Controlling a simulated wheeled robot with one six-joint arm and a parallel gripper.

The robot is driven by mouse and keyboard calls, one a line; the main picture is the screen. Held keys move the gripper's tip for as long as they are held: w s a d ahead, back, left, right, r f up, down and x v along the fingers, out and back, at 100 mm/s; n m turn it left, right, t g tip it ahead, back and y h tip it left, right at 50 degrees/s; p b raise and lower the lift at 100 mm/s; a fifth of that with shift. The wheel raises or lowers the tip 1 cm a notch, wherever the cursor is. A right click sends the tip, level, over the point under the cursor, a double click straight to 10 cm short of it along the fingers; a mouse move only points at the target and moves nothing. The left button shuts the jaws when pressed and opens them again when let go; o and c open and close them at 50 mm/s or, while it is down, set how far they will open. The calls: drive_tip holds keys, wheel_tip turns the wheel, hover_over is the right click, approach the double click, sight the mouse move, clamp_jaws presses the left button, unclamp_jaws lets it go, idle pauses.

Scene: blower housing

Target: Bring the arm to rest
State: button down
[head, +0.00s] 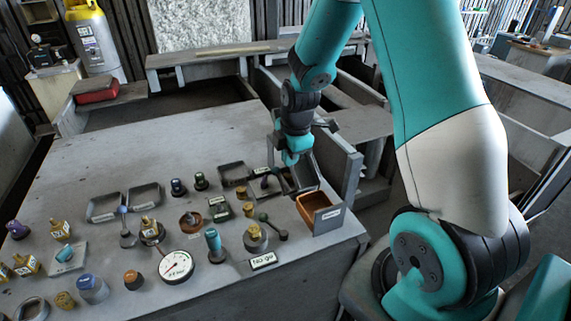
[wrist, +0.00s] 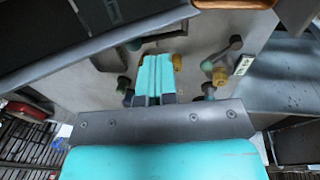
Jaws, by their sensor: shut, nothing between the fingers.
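My arm reaches from the right over the table in the head view. My gripper (head: 292,190) hangs low over the right part of the table, beside the orange-brown tray (head: 318,208). Its fingers are shut with nothing between them. In the wrist view the closed teal fingers (wrist: 155,80) point at the table top among small parts. The exact height of the fingertips above the table is hard to tell.
Many small parts crowd the grey table (head: 120,160): a pressure gauge (head: 176,266), a teal-handled tool (head: 214,243), dark trays (head: 144,196) and a "No go" sign (head: 263,261). The table's back left is clear. A grey upright panel (head: 345,170) stands at the right edge.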

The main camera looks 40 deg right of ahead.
wheel_tip(320, 180, up, 8)
drive_tip(key=b, duration=0.1)
drive_tip(key=s+a+r+m+y, duration=0.1)
drive_tip(key=s+a+r+m, duration=0.2)
drive_tip(key=a, duration=0.5)
drive_tip(key=s+a+r+m+y, duration=0.1)
drive_tip(key=s+a+r, duration=0.1)
drive_tip(key=s+a, duration=0.5)
drive_tip(key=s+a+r+m+g+y, duration=0.1)
drive_tip(key=s+a+r+m+y, duration=0.1)
drive_tip(key=s+a+m, duration=0.3)
drive_tip(key=s+a+b, duration=0.1)
drive_tip(key=s+a, duration=0.2)
drive_tip(key=s, duration=0.4)
drive_tip(key=shift+a+g, duration=0.4)
drive_tip(key=shift+r, duration=0.1)
